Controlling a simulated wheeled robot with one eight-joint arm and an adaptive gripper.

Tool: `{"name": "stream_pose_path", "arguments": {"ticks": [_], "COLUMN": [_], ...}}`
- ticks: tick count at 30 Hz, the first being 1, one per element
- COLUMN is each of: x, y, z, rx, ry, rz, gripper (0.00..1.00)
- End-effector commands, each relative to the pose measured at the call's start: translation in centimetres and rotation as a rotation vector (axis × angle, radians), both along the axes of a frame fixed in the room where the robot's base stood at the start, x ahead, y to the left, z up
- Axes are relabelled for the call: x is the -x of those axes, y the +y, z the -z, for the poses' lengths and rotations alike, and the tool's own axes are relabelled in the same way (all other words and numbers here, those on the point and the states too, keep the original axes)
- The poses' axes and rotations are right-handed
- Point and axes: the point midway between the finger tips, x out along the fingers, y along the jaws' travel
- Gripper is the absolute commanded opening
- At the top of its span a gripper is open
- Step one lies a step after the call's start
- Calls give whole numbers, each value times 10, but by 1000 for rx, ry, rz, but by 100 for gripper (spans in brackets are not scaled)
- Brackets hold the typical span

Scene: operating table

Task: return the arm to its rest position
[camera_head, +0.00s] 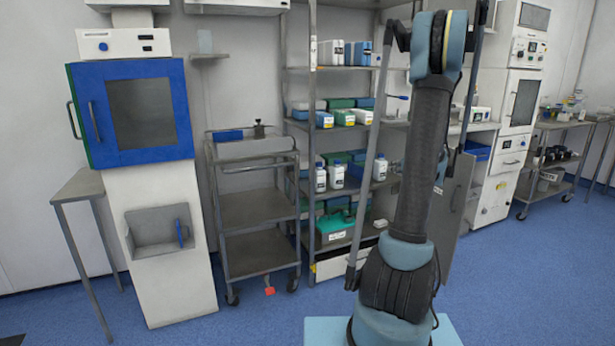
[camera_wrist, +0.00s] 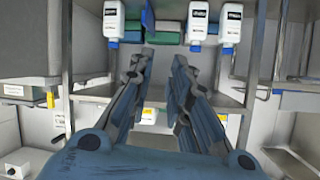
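My arm (camera_head: 425,160) stands nearly upright in the right half of the head view, rising from my base to a bent joint at the top edge. My gripper is not clearly visible in the head view. In the wrist view, my gripper (camera_wrist: 160,62) points toward the shelving with its two fingers apart. Nothing shows between the fingers, only the shelf behind them. The wrist view appears upside down, as bottles hang cap-down at its top edge.
A metal shelf rack (camera_head: 312,90) with bottles and boxes stands behind my arm. A wheeled cart (camera_head: 255,210) and a blue-fronted cabinet (camera_head: 180,110) stand to its left. White equipment (camera_head: 508,140) stands at the right. Blue floor (camera_head: 530,270) is clear at the right front.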

Motion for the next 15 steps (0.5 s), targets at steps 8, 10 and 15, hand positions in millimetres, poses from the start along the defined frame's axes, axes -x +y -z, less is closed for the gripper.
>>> {"name": "stream_pose_path", "arguments": {"ticks": [8, 10, 15], "x": [56, 72, 114], "y": [74, 91, 127], "z": [-19, -22, -25], "rx": [-8, -8, -3], "ry": [146, 185, 279], "rz": [-68, -82, -104], "gripper": [18, 18, 18]}}
